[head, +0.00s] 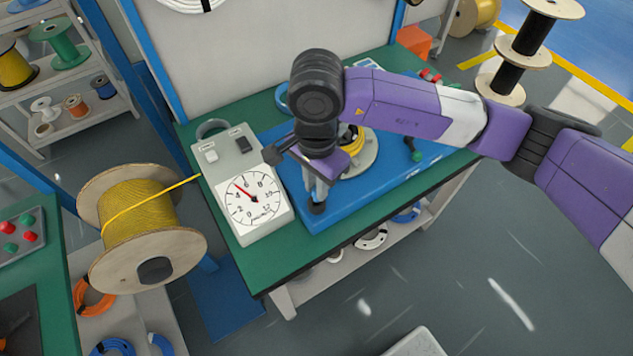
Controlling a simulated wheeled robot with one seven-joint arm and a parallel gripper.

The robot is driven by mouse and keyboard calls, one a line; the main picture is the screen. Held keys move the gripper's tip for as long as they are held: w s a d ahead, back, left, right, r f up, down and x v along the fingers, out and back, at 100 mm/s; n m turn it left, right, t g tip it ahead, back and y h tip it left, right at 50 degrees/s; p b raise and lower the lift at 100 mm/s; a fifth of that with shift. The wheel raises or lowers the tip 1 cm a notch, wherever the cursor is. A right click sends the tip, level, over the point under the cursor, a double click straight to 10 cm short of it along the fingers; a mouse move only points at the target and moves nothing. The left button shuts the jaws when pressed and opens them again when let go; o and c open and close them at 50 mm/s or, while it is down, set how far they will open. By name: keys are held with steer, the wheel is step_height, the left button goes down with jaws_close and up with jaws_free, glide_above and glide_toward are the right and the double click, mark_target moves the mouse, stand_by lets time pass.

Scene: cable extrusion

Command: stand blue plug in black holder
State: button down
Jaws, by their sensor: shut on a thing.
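My gripper (317,203) points down over the left part of the blue board (310,223) on the green workbench, just right of the grey gauge box. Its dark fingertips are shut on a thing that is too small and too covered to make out. I cannot pick out a blue plug. I cannot pick out the black holder with certainty either; my arm and wrist cover much of the board.
The gauge box (250,205) stands close to the left of my gripper. A spool with yellow cable (354,140) sits behind it on the board. A green plug-like piece (414,150) is to the right. A large yellow cable reel (140,220) stands left of the bench.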

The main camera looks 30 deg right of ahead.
steer(key=shift+f, duration=0.1)
stand_by(0.3)
steer(key=shift+f+b, duration=0.75)
steer(key=shift+b, duration=0.3)
steer(key=shift+f+b, duration=0.55)
steer(key=shift+b, duration=0.3)
stand_by(0.5)
steer(key=c, duration=1.2)
jaws_free()
steer(key=shift+c, duration=0.2)
steer(key=shift+r+p, duration=1.6)
steer(key=shift+r, duration=2.45)
